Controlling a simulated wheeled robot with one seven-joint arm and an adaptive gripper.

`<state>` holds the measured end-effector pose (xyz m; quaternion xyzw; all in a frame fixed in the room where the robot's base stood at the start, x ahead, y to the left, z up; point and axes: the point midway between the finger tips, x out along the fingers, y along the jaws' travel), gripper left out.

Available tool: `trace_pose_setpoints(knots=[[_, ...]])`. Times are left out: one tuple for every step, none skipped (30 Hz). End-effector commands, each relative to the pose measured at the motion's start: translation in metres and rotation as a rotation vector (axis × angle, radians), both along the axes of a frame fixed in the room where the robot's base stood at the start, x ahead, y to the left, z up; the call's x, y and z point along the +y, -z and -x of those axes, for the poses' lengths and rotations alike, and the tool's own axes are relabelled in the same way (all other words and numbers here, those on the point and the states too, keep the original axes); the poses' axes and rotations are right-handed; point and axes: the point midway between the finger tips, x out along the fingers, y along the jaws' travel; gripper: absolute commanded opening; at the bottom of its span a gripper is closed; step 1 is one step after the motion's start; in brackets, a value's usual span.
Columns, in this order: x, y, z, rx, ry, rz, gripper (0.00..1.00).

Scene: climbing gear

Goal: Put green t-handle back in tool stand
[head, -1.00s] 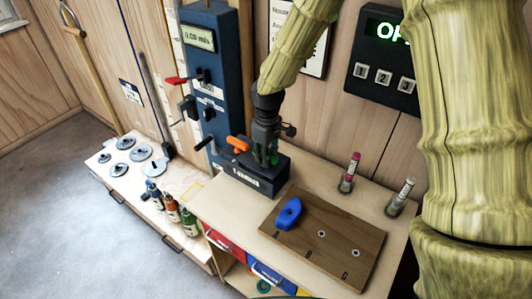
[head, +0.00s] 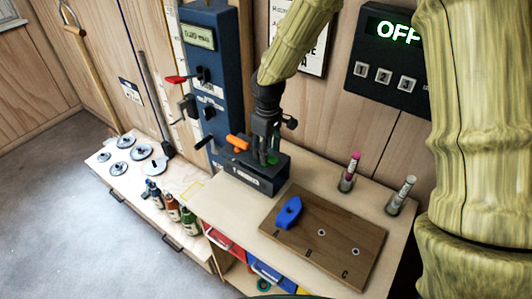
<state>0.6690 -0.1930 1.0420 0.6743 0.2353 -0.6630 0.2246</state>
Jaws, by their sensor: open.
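The black tool stand (head: 256,180) sits at the back left of the wooden bench top, with white lettering on its front. An orange t-handle (head: 238,143) stands in its left part. The green t-handle (head: 272,158) shows as a small green patch at the right part of the stand, just under my gripper. My gripper (head: 267,148) is open, pointing down over the stand, with its fingers around or right beside the green handle. The fingers hide most of that handle, so I cannot tell how deep it sits.
A wooden board (head: 335,240) with a blue climbing hold (head: 289,212) lies in front. A blue column (head: 208,80) with levers rises behind left. Bottles (head: 172,207) and grey discs (head: 141,152) are on the lower left shelf.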

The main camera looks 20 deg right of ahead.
Motion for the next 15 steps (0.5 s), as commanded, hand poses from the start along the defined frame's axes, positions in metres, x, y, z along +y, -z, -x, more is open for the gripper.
trace_pose_setpoints(knots=[[0.0, -0.01, -0.001, -0.004, 0.0, -0.001, 0.46], [0.0, -0.015, -0.001, -0.004, 0.001, -0.001, 0.46], [0.0, -0.022, -0.001, -0.004, 0.001, -0.001, 0.46], [0.0, -0.028, -0.001, -0.004, 0.001, -0.001, 0.46], [-0.001, -0.033, -0.001, -0.004, 0.001, -0.001, 0.46], [-0.001, -0.04, 0.0, -0.003, 0.001, -0.001, 0.46], [-0.001, -0.045, 0.0, -0.004, 0.001, -0.001, 0.46], [-0.001, -0.05, 0.0, -0.004, 0.0, -0.001, 0.46], [-0.001, -0.057, 0.0, -0.003, 0.0, -0.001, 0.46], [-0.001, -0.061, 0.0, -0.004, -0.001, 0.0, 0.46], [-0.001, -0.066, 0.0, -0.004, -0.001, -0.001, 0.46], [-0.001, -0.071, 0.0, -0.003, 0.0, -0.001, 0.46], [-0.001, -0.075, 0.0, -0.002, 0.0, 0.0, 0.46], [-0.001, -0.079, 0.0, -0.003, 0.0, -0.001, 0.46], [-0.001, -0.083, 0.0, -0.003, 0.001, -0.001, 0.46]])
